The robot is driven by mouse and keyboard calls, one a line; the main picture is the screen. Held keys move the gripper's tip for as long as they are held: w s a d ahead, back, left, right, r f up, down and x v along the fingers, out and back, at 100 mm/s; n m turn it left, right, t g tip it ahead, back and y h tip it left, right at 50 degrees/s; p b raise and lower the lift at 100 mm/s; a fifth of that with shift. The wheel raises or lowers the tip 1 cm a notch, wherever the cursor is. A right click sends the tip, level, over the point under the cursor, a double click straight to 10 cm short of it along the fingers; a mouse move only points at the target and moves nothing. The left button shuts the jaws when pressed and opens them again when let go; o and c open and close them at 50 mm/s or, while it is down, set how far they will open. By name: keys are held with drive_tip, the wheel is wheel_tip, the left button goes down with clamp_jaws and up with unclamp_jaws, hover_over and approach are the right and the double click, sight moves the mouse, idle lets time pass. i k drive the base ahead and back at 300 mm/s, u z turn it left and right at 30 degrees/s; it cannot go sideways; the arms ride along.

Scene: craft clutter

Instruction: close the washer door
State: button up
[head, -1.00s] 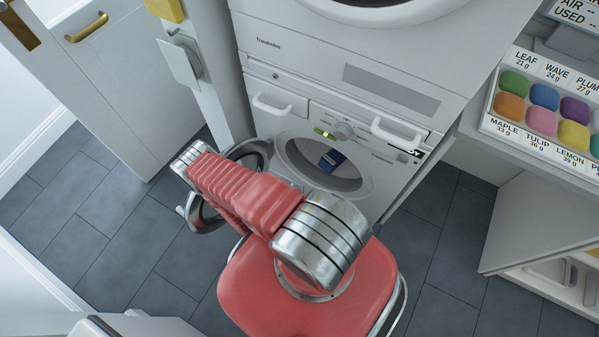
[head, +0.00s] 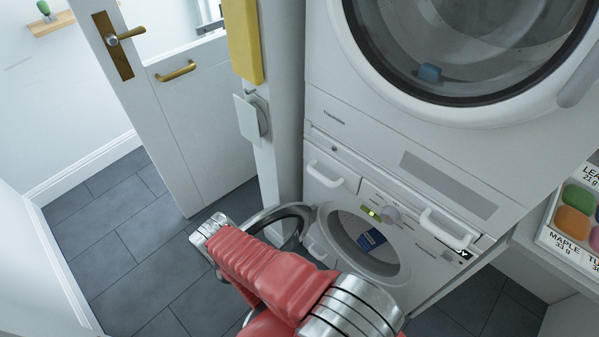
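The washer (head: 420,262) is the lower white machine of a stack. Its round opening is uncovered, and a blue item with a pale label (head: 371,239) shows in it. The washer door (head: 300,212), a grey ring with dark glass, stands open, swung out to the left of the opening. My red arm crosses in front of the door and hides much of it. A silver joint at the arm's far end lies just left of the door in the picture. My gripper is not visible, so its contact with the door cannot be told.
A second machine with a large round door (head: 470,60) sits on top of the washer. A white room door (head: 165,110) with brass handles is at left. A pillar (head: 283,150) stands beside the machines. Grey tiled floor (head: 130,255) is clear at left. A colour tray (head: 572,225) is at right.

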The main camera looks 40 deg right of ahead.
sight(306, 215)
drive_tip(key=k, duration=1)
